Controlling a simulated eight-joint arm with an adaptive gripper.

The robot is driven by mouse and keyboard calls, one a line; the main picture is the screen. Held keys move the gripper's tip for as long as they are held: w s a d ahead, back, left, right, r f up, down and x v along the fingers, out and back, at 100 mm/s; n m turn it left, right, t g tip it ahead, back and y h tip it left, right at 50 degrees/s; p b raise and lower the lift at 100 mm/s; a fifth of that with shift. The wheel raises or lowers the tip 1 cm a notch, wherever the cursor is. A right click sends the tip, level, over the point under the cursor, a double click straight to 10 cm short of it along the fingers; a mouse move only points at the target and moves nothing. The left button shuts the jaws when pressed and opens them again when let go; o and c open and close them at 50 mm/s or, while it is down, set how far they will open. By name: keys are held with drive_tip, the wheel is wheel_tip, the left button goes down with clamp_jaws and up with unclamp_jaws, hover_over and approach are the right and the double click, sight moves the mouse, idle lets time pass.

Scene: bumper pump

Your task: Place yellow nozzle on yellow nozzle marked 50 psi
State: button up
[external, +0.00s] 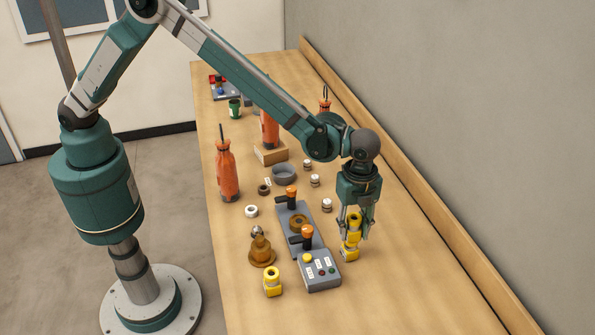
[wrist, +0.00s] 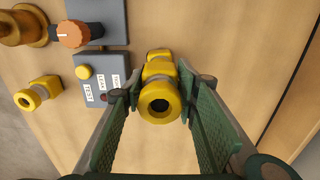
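My gripper (external: 355,232) points down at the right side of the bench, its two fingers on either side of a yellow nozzle (external: 354,220). In the wrist view this nozzle (wrist: 160,102) lies between the fingertips (wrist: 161,90), its round opening towards the camera. Whether the pads press on it I cannot tell. A second yellow piece (external: 349,250) shows directly below it on the bench, and the two look stacked upright. Whether they are seated together is unclear. Another yellow nozzle (external: 272,284) stands apart at the front left and also shows in the wrist view (wrist: 38,93).
A grey control box (external: 320,281) with a yellow button and labels stands just left of my gripper. Orange bottles (external: 227,172) stand farther back. Bench to the right is clear.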

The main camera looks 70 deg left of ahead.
drive_tip(key=shift+o, duration=1.3)
drive_tip(key=shift+r, duration=0.25)
wheel_tip(320, 180, up, 12)
drive_tip(key=shift+f, duration=0.1)
